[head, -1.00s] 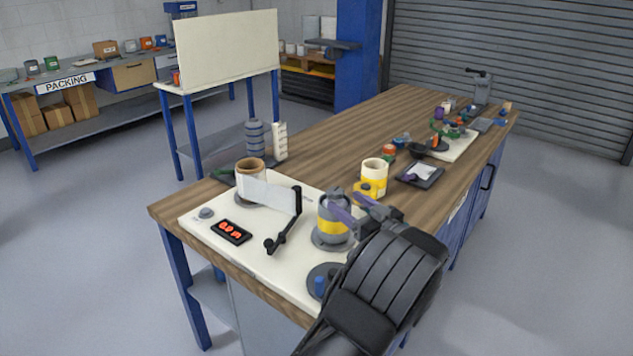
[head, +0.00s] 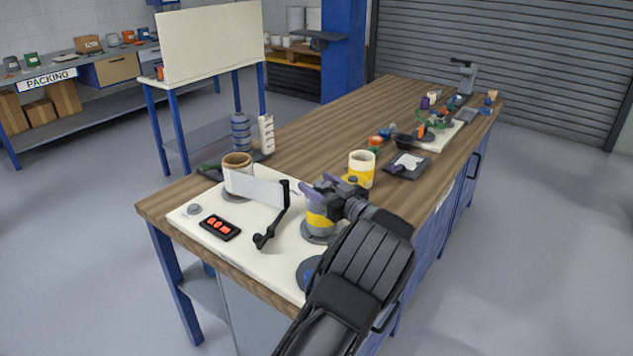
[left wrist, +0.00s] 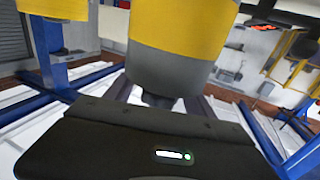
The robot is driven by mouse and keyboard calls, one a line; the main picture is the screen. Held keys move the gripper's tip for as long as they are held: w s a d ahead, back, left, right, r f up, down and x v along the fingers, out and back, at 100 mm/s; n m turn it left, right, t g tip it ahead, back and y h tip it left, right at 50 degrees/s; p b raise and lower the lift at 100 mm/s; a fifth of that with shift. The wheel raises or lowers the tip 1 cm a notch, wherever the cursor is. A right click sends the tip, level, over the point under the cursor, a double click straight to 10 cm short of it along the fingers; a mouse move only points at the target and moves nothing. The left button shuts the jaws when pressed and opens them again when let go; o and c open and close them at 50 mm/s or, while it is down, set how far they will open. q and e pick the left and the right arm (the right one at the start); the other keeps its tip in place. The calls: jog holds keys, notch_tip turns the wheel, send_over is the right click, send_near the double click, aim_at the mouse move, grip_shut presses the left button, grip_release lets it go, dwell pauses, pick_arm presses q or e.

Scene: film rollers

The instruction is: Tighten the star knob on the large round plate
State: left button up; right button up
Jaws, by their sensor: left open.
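A dark grey round plate (head: 309,267) lies at the front right of the cream panel, partly hidden by my left arm. A small blue knob (head: 308,276) shows on it; its star shape cannot be made out. My left gripper (head: 316,189) is open, with purple fingertips at the upper part of a yellow-and-grey roller (head: 321,219) that stands upright on another grey round base (head: 316,237). In the left wrist view a yellow-and-grey cylinder (left wrist: 180,55) fills the top middle, beyond the gripper body. Contact with the fingers cannot be told. My right gripper is out of view.
The cream panel (head: 240,245) also carries a brown-and-white roll (head: 237,172), a black crank arm (head: 276,220) and a red display (head: 220,228). A yellow-and-white roll (head: 361,169) and dark tray (head: 408,166) stand behind. The wooden bench has free room at middle back.

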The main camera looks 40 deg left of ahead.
pick_arm(q)
jog(key=shift+w+a, duration=0.1)
jog(key=shift+a, duration=0.35)
jog(key=shift+c, duration=0.4)
grip_shut()
